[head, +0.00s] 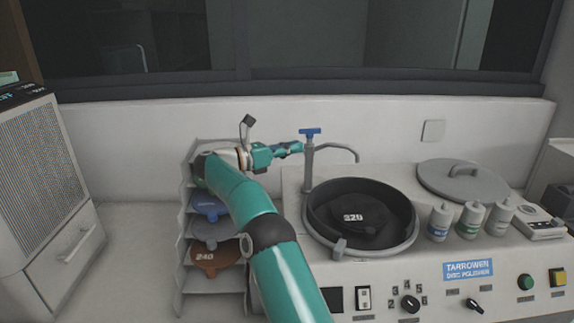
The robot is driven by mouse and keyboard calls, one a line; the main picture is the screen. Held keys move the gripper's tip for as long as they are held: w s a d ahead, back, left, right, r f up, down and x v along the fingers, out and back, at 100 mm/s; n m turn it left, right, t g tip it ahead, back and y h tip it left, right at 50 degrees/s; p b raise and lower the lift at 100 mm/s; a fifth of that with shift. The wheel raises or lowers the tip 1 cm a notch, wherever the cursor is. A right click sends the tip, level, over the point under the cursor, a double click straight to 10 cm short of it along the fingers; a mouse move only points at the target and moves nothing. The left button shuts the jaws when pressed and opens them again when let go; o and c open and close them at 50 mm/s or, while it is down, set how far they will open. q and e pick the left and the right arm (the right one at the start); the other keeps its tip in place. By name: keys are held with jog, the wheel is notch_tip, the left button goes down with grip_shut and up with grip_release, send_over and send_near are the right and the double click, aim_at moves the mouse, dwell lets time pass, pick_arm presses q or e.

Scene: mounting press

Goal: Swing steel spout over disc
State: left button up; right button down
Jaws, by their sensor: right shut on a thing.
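The steel spout (335,147) rises from a post behind the round black basin and curves to the right. Its tip hangs near the basin's back rim. A blue tap handle (310,132) sits on top of the post. My right gripper (298,147) reaches the post from the left, just below the blue handle, and is shut on the spout there. The exact contact is small and partly hidden by the fingers. My left gripper is out of view.
A rack (182,255) with several coloured discs stands left of the polisher, partly behind my arm. A grey lid (463,180) and several bottles (471,220) are right of the basin. Knobs and buttons line the front panel. The wall is close behind the spout.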

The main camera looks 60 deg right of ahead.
jog(key=w+a+r+n+t+h+b, duration=0.1)
jog(key=w+a+n+t+h+b, duration=0.2)
jog(key=a+n+b, duration=0.45)
jog(key=s+a+f+n+t+h+b, duration=0.1)
jog(key=s+a+f+n+t+b, duration=0.3)
jog(key=n, duration=0.3)
jog(key=s+a+f+n+t+h+b, duration=0.1)
jog(key=s+a+n+t+b, duration=0.15)
jog(key=a+n+t, duration=0.4)
jog(key=w+d+r+n+g+p, duration=0.1)
jog(key=w+d+p, duration=0.1)
jog(key=d, duration=1)
jog(key=shift+w+r+n+g+p, duration=0.35)
jog(key=shift+w+n+p, duration=0.05)
jog(key=shift+w, duration=0.35)
